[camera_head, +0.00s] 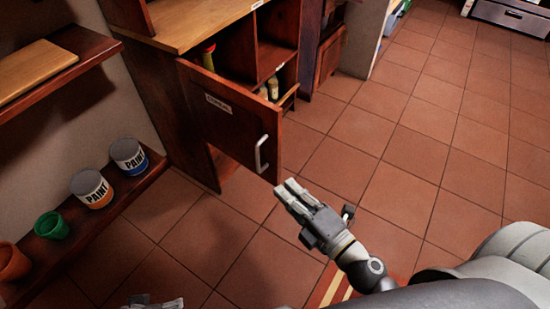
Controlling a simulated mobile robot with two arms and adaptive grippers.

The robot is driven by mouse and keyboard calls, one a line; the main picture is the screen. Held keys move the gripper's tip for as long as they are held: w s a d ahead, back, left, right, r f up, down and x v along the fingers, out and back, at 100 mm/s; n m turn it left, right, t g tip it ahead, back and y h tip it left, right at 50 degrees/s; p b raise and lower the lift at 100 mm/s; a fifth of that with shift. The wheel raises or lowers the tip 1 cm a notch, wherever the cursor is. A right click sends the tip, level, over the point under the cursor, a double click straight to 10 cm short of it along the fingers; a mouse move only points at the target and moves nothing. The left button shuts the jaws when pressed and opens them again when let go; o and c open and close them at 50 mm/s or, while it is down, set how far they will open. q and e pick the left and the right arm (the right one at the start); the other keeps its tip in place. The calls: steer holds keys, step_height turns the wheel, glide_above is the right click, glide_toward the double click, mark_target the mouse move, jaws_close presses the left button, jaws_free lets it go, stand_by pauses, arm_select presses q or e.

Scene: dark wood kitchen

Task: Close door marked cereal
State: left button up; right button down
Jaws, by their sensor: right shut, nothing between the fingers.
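A dark wood cabinet door (222,124) with a small white label stands swung open from its cabinet, hinged at its left side. The label's print is too small to read surely. A pale bar handle (261,154) is near the door's free right edge. My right gripper (283,190) is shut and empty, just below and right of the door's lower right corner. I cannot tell whether it touches the door. Part of my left gripper (152,303) shows at the bottom edge, and its fingers are mostly cut off.
The open cabinet shelves (277,55) hold a few small containers. At left, a low shelf (75,233) bears paint cans (91,188), a green pot (51,226) and an orange pot (12,262). The tiled floor (425,165) to the right is clear.

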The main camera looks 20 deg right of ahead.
steer(key=p, duration=0.3)
glide_toward(262, 142)
steer(key=w+a, duration=0.3)
steer(key=a, duration=0.2)
arm_select(q)
step_height(262, 142, down, 10)
steer(key=shift+g, duration=0.3)
arm_select(e)
steer(key=d, duration=0.1)
steer(key=w+d, duration=0.2)
steer(key=shift+d+f, duration=0.3)
steer(key=shift+f, duration=0.1)
arm_select(q)
steer(key=shift+s+d+f+b, duration=0.1)
steer(key=shift+b, duration=0.2)
arm_select(e)
steer(key=shift+d, duration=0.15)
